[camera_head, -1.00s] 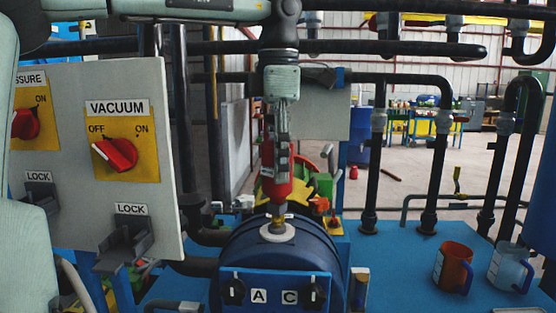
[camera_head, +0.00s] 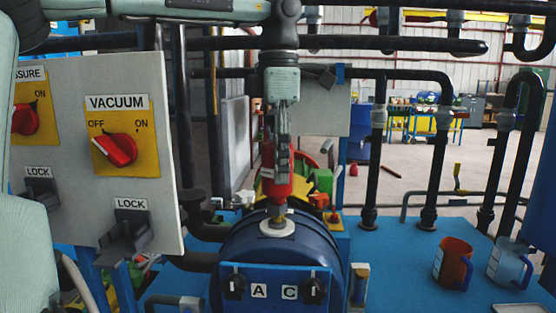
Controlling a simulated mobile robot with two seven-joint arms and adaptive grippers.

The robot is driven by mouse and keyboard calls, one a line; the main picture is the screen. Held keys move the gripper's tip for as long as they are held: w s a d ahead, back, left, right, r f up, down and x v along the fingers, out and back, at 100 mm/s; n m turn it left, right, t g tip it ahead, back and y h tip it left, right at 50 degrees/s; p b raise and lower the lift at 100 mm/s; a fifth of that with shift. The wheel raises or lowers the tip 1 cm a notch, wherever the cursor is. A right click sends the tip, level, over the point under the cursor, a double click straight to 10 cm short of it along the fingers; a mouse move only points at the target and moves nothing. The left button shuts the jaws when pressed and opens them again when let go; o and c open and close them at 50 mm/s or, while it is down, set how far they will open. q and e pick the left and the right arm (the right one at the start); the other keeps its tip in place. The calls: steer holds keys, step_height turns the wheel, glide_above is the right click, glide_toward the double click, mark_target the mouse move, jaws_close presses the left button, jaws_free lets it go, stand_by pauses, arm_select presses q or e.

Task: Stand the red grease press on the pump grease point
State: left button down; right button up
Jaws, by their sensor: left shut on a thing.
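The red grease press (camera_head: 268,183) is upright above the blue round pump housing (camera_head: 240,248). Its lower tip is at the pump grease point, a brass fitting on a pale round base (camera_head: 277,228) on top of the housing. The tip looks in line with the fitting and seems to touch it, but I cannot be sure from this angle. My left gripper (camera_head: 279,150) points straight down and is shut on the press, its fingers covering part of the red body. My right gripper is not in view.
A grey panel (camera_head: 75,95) with red VACUUM and PRESSURE switches stands at the left. An orange cup (camera_head: 453,262) and a clear cup (camera_head: 507,262) stand on the blue deck (camera_head: 390,250) at the right. Black pipes (camera_head: 440,150) rise behind and cross overhead.

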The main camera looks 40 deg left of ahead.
arm_select(q)
steer(key=shift+f+b, duration=0.45)
steer(key=shift+f, duration=0.35)
steer(key=c, duration=0.7)
jaws_free()
step_height(320, 180, up, 12)
steer(key=shift+r, duration=0.1)
